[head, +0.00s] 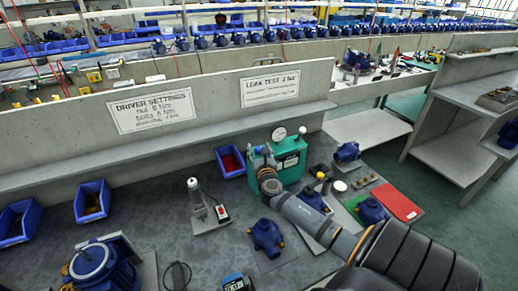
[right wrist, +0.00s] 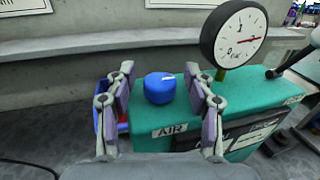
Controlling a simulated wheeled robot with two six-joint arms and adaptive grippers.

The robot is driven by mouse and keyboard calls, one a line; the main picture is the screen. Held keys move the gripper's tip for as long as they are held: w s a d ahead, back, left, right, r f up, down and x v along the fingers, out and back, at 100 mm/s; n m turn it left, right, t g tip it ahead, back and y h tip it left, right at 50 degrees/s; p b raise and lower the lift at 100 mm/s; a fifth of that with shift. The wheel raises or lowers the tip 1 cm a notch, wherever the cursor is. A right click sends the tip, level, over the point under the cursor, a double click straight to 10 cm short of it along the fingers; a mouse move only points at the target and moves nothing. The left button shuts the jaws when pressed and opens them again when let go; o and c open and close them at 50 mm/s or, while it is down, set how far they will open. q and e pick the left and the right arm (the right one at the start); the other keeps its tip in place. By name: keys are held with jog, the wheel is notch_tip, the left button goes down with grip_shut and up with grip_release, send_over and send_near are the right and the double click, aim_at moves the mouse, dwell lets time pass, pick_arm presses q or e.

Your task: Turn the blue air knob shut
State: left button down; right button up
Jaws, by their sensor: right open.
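The blue air knob (right wrist: 160,88) is a round, smooth cap on top of the teal test box (right wrist: 255,92), above a label reading AIR. My right gripper (right wrist: 159,76) is open, with one finger on each side of the knob. Gaps show between the fingers and the knob in the right wrist view. In the head view my right arm reaches from the lower right to the teal box (head: 291,168), and my right gripper (head: 263,160) hides the knob. My left gripper is not in view.
A pressure gauge (right wrist: 234,36) stands close to the right of the knob; it also shows in the head view (head: 279,134). A blue bin with red contents (head: 231,161) stands left of the box. Blue pump bodies (head: 266,237) and a red tray (head: 397,201) lie around my arm.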

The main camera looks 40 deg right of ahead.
jog(key=shift+w+d+f, duration=0.1)
jog(key=shift+w+d, duration=0.05)
jog(key=shift+w, duration=0.1)
jog(key=shift+c, duration=0.4)
grip_shut()
